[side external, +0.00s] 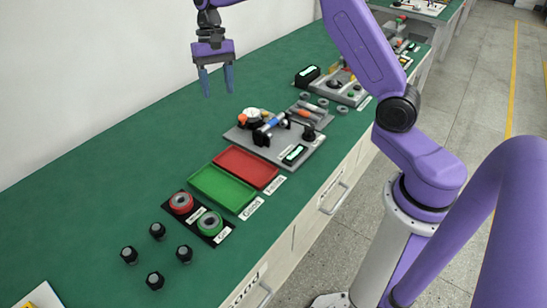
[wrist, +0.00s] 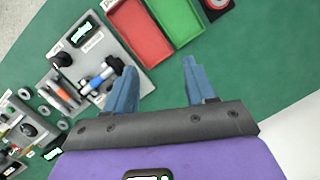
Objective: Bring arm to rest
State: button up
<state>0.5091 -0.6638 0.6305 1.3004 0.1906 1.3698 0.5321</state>
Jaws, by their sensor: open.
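My gripper (side external: 217,80) is open and empty, with its blue fingers pointing down. In the side external view it hangs in the air above the green bench, at the upper middle. In the wrist view the gripper (wrist: 160,85) shows its two fingers apart with only the green bench top between them. The purple arm reaches in from the right. The grey motor test plate (side external: 238,132) stands on the bench below and to the right of the gripper.
A red tray (side external: 246,167) and a green tray (side external: 222,188) lie beside the plate. A red ring (side external: 181,203) and a green ring (side external: 210,223) sit on black pads. Several black knobs (side external: 157,230) stand at the near left. The bench's far left is clear.

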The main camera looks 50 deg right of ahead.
jog(key=s+a+r+n, duration=0.1)
jog(key=s+a+n, duration=0.15)
jog(key=s, duration=0.35)
jog(key=s+a+r+n+h, duration=0.1)
jog(key=s+a+n, duration=0.1)
jog(key=s+n, duration=0.35)
jog(key=s+a+r+n, duration=0.1)
jog(key=s+a, duration=0.2)
jog(key=s, duration=0.5)
jog(key=s+d+f+n, duration=0.1)
jog(key=s+d+n, duration=0.1)
jog(key=s, duration=0.3)
jog(key=s+d+f+n+t, duration=0.1)
jog(key=s+d+n, duration=0.1)
jog(key=s, duration=0.4)
jog(key=s+d+f+n+t, duration=0.1)
jog(key=s+n, duration=0.3)
jog(key=s, duration=0.2)
jog(key=shift+d+f+n, duration=0.3)
jog(key=shift+d, duration=0.1)
